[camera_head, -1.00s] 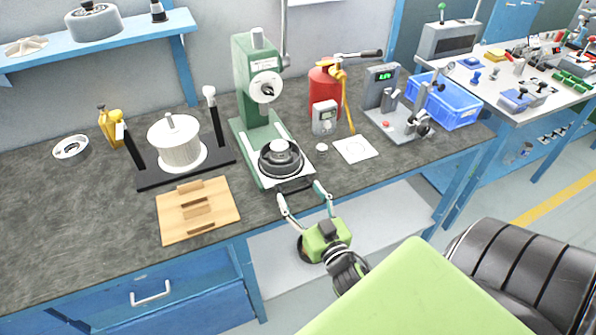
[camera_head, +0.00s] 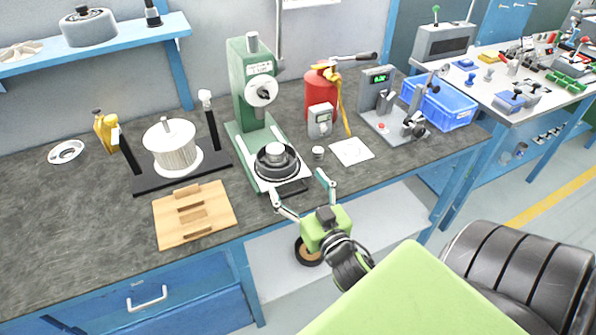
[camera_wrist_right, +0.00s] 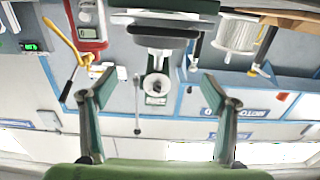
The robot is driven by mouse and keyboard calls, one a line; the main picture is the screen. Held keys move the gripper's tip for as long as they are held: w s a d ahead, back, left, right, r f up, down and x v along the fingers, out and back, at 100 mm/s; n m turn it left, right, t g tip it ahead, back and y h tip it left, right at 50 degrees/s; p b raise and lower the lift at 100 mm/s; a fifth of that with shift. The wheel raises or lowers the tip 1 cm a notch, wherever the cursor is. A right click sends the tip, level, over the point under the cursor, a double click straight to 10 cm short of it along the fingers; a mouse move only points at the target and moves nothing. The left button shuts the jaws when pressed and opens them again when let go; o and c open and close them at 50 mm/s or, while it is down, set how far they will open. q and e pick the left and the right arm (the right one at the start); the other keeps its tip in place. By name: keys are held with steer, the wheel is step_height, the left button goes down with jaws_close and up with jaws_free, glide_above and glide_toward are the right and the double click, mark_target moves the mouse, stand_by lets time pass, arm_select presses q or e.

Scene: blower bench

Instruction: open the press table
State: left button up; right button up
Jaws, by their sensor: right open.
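The green press (camera_head: 252,95) stands on the bench. Its pale press table (camera_head: 300,172) lies low at the front, with a dark handle (camera_head: 292,187) on its near edge. A black round part with a light metal centre (camera_head: 276,160) sits on the table under the press head. My right gripper (camera_head: 298,182) is open and empty at the bench's front edge, its fingers spread either side of the handle; contact cannot be told. In the right wrist view the open fingers (camera_wrist_right: 157,92) frame the press, seen upside down. My left gripper is not in view.
A wooden tray (camera_head: 222,220) and a black stand with a white coil (camera_head: 170,150) are left of the press. A grey meter (camera_head: 320,122), small cup (camera_head: 318,153), white sheet (camera_head: 364,151) and red extinguisher-like bottle (camera_head: 321,88) are right. The bench's left front is clear.

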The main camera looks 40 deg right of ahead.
steer(key=shift+r, duration=2.1)
steer(key=s+a+f+n+g+y, duration=0.2)
steer(key=s+a+f+n+g, duration=0.1)
steer(key=s+a+f+g, duration=0.55)
steer(key=s+a+f+n+g+y, duration=0.25)
steer(key=s+a+f+g, duration=0.35)
steer(key=s+f, duration=0.45)
step_height(320, 180, down, 23)
steer(key=s, duration=0.3)
steer(key=s+d+f+g, duration=0.2)
steer(key=s+d+f, duration=0.1)
steer(key=s+f, duration=1.4)
steer(key=shift+s+f, duration=0.2)
steer(key=shift+s, duration=0.05)
